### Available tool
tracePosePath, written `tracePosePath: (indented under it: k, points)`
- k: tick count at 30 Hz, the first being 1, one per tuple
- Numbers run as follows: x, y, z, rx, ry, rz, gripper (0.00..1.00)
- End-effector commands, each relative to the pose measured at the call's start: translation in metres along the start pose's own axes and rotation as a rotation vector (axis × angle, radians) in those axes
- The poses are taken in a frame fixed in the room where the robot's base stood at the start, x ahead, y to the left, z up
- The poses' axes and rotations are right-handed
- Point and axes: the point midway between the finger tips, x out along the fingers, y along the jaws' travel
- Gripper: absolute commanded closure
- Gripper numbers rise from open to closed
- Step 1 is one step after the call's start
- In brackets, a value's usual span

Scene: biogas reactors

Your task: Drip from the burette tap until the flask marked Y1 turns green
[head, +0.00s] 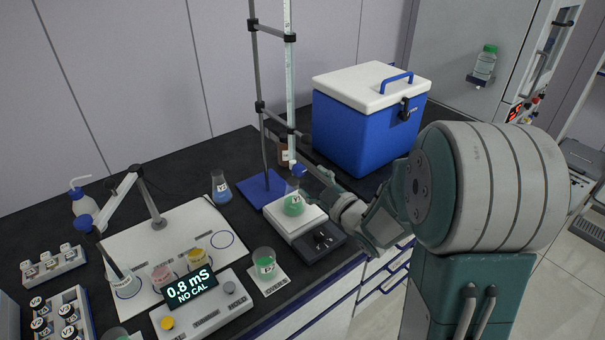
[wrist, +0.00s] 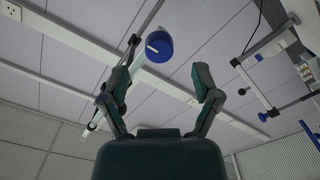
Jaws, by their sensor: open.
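The burette (head: 290,75) is a clear graduated tube clamped upright on a stand. Its blue tap (head: 299,170) is near the lower end, and in the wrist view the round blue tap handle (wrist: 158,47) shows ahead of the fingers. My gripper (head: 314,178) is beside the tap, fingers spread; the wrist view shows the open fingers (wrist: 161,78) either side of the handle's line, with no clear contact. Below the tap, a flask with green liquid (head: 293,205) stands on a white-topped device (head: 296,223). Its label is too small to read surely.
A flask with blue liquid (head: 221,190) stands left of the stand's blue base (head: 262,189). A beaker with green liquid (head: 264,263) sits in front, beside a meter reading 0.8 mS (head: 190,286). A blue cooler box (head: 365,128) is close behind my arm.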

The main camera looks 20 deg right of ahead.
Motion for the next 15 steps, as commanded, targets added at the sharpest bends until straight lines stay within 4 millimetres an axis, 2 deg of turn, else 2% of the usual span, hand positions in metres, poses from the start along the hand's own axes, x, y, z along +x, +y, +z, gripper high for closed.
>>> tracePosePath:
  k: [3,7,12,15]
  points:
    - [-0.026,0.001,0.001,0.0,-0.003,0.002,0.2]
    - [-0.05,0.001,0.001,0.0,-0.002,0.003,0.2]
    - [-0.067,-0.001,0.001,0.0,-0.001,-0.001,0.2]
    - [-0.07,-0.001,0.001,0.0,0.0,-0.001,0.2]
